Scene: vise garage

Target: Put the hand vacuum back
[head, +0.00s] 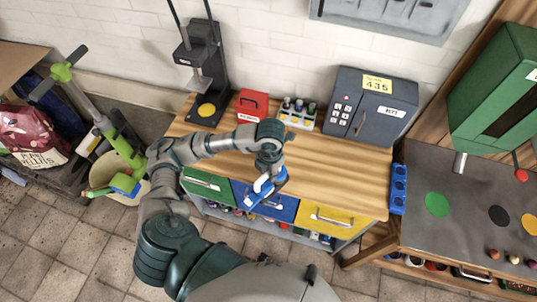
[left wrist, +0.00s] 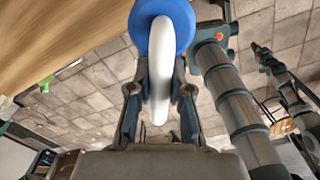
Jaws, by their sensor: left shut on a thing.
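The hand vacuum (head: 270,186) is a small blue body with a white handle. My left gripper (head: 264,181) is shut on it and holds it just off the front edge of the wooden workbench, above the blue drawer. In the left wrist view, the white handle (left wrist: 160,75) lies between the two fingers of my left gripper (left wrist: 160,100), with the round blue end (left wrist: 181,14) beyond it. The far side of the vacuum is hidden. My right gripper does not show clearly in either view.
A bucket (head: 112,175) stands left.

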